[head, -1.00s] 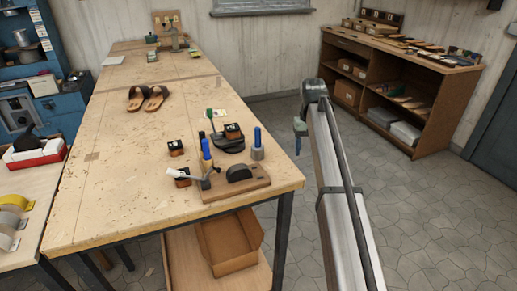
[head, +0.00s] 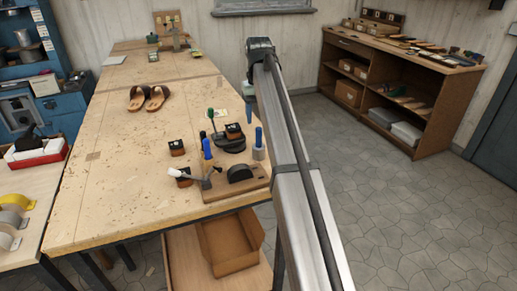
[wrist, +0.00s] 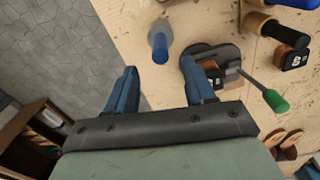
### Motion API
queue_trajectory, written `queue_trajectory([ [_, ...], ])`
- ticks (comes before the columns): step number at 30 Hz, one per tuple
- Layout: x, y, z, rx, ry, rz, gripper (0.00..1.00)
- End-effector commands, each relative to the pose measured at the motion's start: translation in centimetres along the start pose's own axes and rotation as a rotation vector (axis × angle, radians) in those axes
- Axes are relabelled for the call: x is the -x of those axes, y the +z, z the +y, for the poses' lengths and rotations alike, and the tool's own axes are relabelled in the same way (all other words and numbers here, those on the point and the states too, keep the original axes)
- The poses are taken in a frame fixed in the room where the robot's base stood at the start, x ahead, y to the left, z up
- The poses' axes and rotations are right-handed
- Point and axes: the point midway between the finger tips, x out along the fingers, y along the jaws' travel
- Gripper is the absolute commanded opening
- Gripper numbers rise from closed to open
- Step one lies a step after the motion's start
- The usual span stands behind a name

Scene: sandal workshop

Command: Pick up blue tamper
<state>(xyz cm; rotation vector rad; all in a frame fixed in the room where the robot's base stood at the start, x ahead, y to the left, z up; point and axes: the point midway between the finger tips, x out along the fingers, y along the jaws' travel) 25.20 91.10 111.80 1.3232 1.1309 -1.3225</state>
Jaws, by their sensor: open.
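The blue tamper (head: 258,147), with an upright blue handle and a grey round base, stands near the right edge of the workbench (head: 130,190). In the wrist view the tamper (wrist: 159,48) shows from above, beyond the gap between my fingertips. My gripper (wrist: 160,85) is open and empty, its two blue fingers apart. In the head view my gripper (head: 249,112) hangs above the bench's right side, behind the tamper in the picture and apart from it. A second blue-handled tool (head: 206,148) stands to the left.
A black dish (wrist: 222,58) holding a small dark-and-orange box and a green-handled tool (wrist: 275,100) lies close beside the tamper. A wooden board with a black rounded block (head: 240,173) is in front. Sandals (head: 148,98) lie farther back. The bench's right edge is near.

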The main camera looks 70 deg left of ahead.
Motion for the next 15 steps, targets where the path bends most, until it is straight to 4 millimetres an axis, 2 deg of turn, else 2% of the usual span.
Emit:
queue_trajectory([
  [1,-1.0,0.2,0.0,0.000,0.000,-0.002,0.54],
  [4,-2.3,0.1,0.0,0.000,0.000,-0.001,0.54],
  [15,-4.7,0.3,-0.1,0.000,0.000,-0.001,0.54],
])
